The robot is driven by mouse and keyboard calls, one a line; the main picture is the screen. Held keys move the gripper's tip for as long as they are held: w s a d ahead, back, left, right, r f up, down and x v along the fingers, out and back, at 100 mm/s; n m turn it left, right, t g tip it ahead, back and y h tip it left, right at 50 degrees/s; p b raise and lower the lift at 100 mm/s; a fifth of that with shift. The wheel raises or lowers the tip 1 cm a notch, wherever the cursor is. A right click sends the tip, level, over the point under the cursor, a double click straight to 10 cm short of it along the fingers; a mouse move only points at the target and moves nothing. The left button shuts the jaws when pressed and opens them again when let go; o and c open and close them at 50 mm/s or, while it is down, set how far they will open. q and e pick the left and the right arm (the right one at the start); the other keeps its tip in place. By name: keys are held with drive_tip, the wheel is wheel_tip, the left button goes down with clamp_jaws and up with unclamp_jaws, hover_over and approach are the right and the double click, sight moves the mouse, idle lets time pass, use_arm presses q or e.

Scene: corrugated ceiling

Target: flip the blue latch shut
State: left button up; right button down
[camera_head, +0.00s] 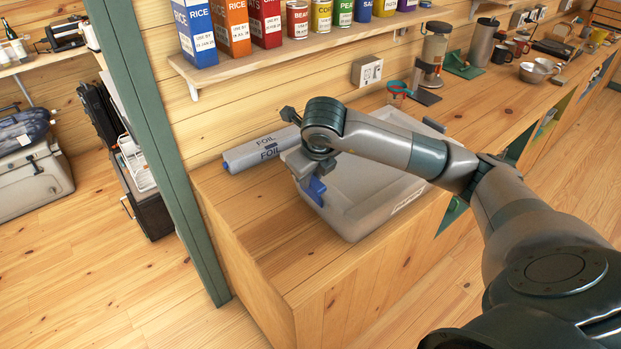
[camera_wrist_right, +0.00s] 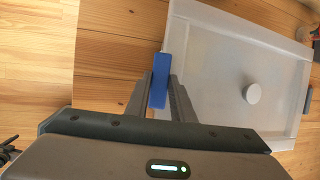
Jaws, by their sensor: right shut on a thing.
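The blue latch (camera_head: 317,187) is on the left end of a translucent grey lidded bin (camera_head: 352,229) on the wooden counter. In the right wrist view the blue latch (camera_wrist_right: 160,80) lies between my two fingers, at the edge of the bin's lid (camera_wrist_right: 215,60). My right gripper (camera_head: 311,181) reaches down at that end of the bin and is shut on the latch. It also shows in the right wrist view (camera_wrist_right: 160,95). The arm hides part of the lid in the head view. My left gripper is not in view.
A foil box (camera_head: 262,150) lies behind the bin against the wall. A shelf (camera_head: 290,50) with boxes and cans hangs above. A grinder (camera_head: 432,58) and cups stand farther right on the counter (camera_head: 240,215). The counter's front left is clear.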

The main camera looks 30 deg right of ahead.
drive_tip(key=b, duration=0.1)
drive_tip(key=d+y+b, duration=0.1)
drive_tip(key=b, duration=0.1)
drive_tip(key=shift+d+f+y, duration=0.2)
drive_tip(key=shift+f+y, duration=0.1)
drive_tip(key=shift+f, duration=0.05)
drive_tip(key=shift+d+r+y+b, duration=0.25)
drive_tip(key=shift+y+b, duration=0.15)
drive_tip(key=shift+b, duration=0.2)
drive_tip(key=shift+r, duration=0.1)
drive_tip(key=shift+a, duration=0.1)
drive_tip(key=c, duration=1.5)
unclamp_jaws()
